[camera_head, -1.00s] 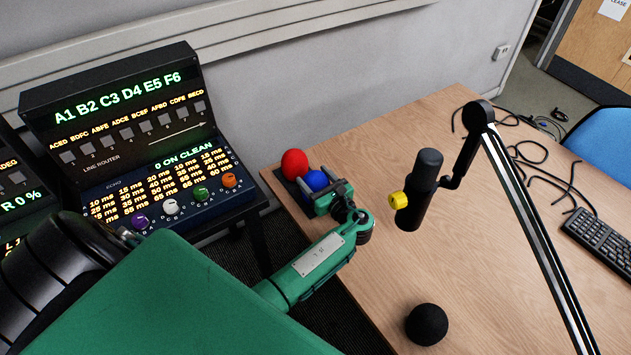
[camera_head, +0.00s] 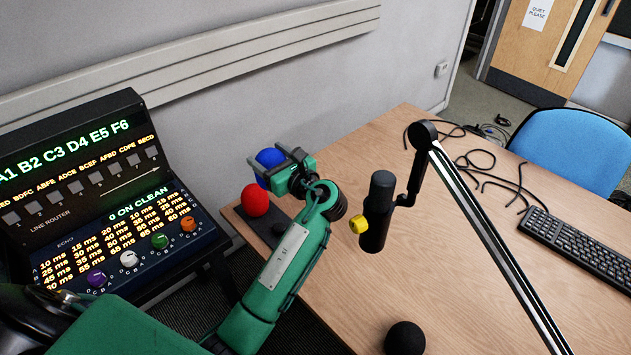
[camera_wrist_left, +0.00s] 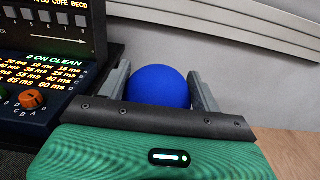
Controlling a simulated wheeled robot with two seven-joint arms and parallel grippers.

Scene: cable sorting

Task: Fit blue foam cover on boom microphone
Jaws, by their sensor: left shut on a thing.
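The blue foam cover (camera_head: 269,160) is a round ball held between the fingers of my left gripper (camera_head: 279,166). The gripper is shut on it, raised above the far left part of the table. In the left wrist view the cover (camera_wrist_left: 158,86) sits between both fingers, its lower part hidden by the gripper body. The boom microphone (camera_head: 380,205) is a black cylinder hanging upright from its arm, with a yellow knob (camera_head: 358,224) on its side. It is to the right of my gripper, apart from it. My right gripper is not in view.
A red foam ball (camera_head: 255,200) rests on a dark holder (camera_head: 270,229) at the table's left edge. A black foam ball (camera_head: 404,338) lies on the near table. The boom arm (camera_head: 490,240) slants across the right. A keyboard (camera_head: 570,243) and cables lie beyond.

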